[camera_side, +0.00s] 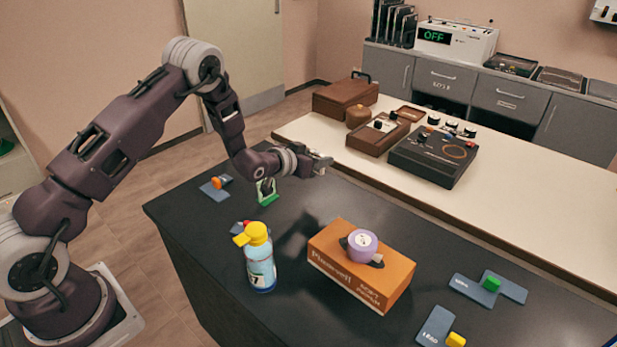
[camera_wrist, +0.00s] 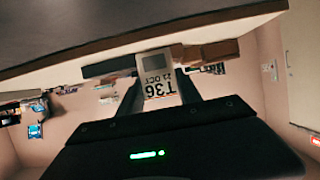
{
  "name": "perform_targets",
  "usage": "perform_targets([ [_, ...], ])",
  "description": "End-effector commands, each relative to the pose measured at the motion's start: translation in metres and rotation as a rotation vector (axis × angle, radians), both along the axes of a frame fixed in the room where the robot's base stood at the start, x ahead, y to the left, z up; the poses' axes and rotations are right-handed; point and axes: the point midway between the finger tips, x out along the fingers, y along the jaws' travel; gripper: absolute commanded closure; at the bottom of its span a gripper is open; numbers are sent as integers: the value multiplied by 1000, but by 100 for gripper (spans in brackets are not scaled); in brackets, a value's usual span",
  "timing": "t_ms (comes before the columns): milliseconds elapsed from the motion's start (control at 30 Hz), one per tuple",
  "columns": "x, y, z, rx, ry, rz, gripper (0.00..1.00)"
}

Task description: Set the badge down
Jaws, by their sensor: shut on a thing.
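My gripper (camera_side: 320,165) is raised above the far edge of the black table, with its fingers pointing right in the side view. In the wrist view my gripper (camera_wrist: 157,92) is shut on a pale badge (camera_wrist: 155,66). In the side view the badge is too small to tell apart from the fingertips.
A cream counter (camera_side: 480,205) behind carries brown cases and a black device (camera_side: 434,155).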

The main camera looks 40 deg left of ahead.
Motion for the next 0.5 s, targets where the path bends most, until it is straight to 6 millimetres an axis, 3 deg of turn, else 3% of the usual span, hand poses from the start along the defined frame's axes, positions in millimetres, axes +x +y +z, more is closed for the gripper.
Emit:
perform_targets([
  [233, 0, 0, 16, -1, 0, 0, 97],
  [467, 0, 0, 68, 0, -5, 0, 97],
  [500, -2, 4, 64, -1, 2, 32, 97],
])
